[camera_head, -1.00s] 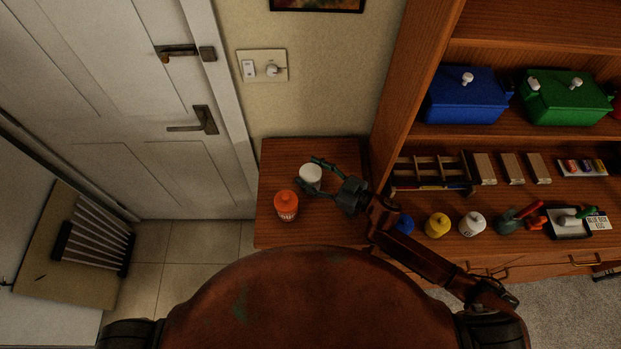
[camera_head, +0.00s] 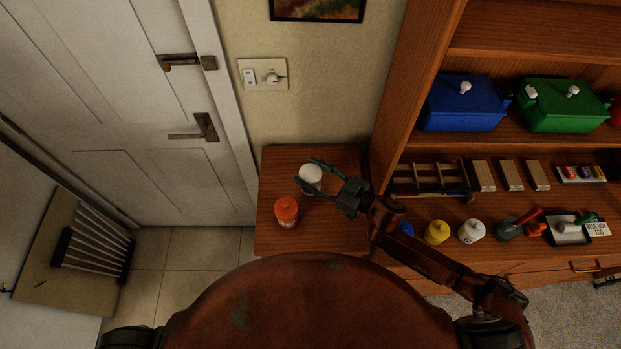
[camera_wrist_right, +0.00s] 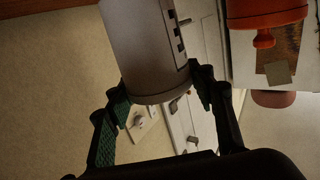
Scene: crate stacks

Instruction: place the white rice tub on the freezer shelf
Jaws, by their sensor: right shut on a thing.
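The white tub (camera_head: 311,174) is at the small wooden side table, between the fingers of my right gripper (camera_head: 307,174). In the right wrist view, the tub (camera_wrist_right: 145,50) is a pale cylinder with dark lettering on its side, and the fingers of my right gripper (camera_wrist_right: 160,94) press on it from both sides. Its far end is cut off by the frame, and I cannot tell whether it touches the table. I see no freezer shelf that I can make out. My left gripper is not in view.
An orange jar (camera_head: 287,211) stands on the side table (camera_head: 272,240) close to the tub. A tall wooden shelf unit (camera_head: 401,100) rises on the right, with blue (camera_head: 464,105) and green (camera_head: 562,110) boxes. A white door (camera_head: 110,110) is at the left.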

